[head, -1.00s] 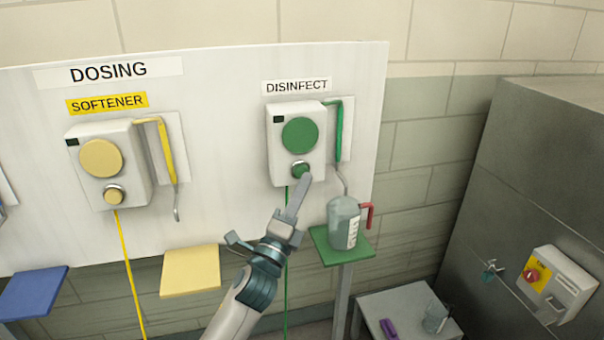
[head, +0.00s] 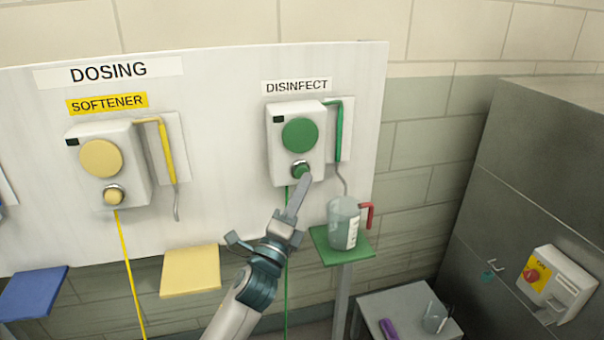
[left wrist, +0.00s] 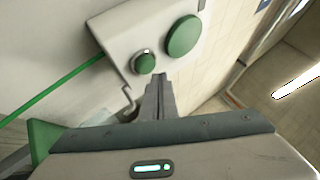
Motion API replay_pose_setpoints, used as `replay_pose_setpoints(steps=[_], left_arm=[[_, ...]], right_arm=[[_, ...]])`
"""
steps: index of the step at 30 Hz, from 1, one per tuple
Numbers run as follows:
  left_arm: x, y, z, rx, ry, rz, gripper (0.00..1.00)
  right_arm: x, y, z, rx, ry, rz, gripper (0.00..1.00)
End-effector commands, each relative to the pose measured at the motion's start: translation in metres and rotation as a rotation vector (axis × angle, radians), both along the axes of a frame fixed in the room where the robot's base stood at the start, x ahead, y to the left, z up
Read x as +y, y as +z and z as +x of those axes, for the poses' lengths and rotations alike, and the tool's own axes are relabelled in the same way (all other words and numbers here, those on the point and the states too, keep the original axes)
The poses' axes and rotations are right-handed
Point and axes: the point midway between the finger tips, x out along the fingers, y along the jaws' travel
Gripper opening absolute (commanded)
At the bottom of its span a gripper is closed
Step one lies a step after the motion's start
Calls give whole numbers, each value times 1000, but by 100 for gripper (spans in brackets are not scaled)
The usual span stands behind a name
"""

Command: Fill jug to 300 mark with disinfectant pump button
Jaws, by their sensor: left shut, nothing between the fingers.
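The disinfectant pump (head: 285,160) is a white box on the board under the DISINFECT label (head: 297,86), with a large green disc and a small green button (head: 300,169) in a metal ring. My left gripper (head: 305,181) is shut and empty, its fingertips just below the button; whether they touch it is unclear. In the left wrist view the button (left wrist: 145,63) shows beyond the fingertips, uncovered. The clear jug (head: 342,228) with a red handle stands upright on the green shelf (head: 325,251), below the spout (head: 342,182). Its liquid level and marks are too small to read. My right gripper is out of view.
A yellow softener pump (head: 103,165) and yellow shelf (head: 190,272) are to the left, with a blue shelf (head: 33,292) farther left. A grey side table (head: 395,301) at lower right holds a purple object and a clear cup. A grey cabinet fills the right.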

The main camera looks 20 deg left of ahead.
Motion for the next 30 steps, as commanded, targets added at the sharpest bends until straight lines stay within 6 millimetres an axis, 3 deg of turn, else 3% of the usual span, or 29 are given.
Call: replay_pose_setpoints(steps=[30], left_arm=[[5,0,7,0,0,1,0]], right_arm=[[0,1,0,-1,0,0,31]])
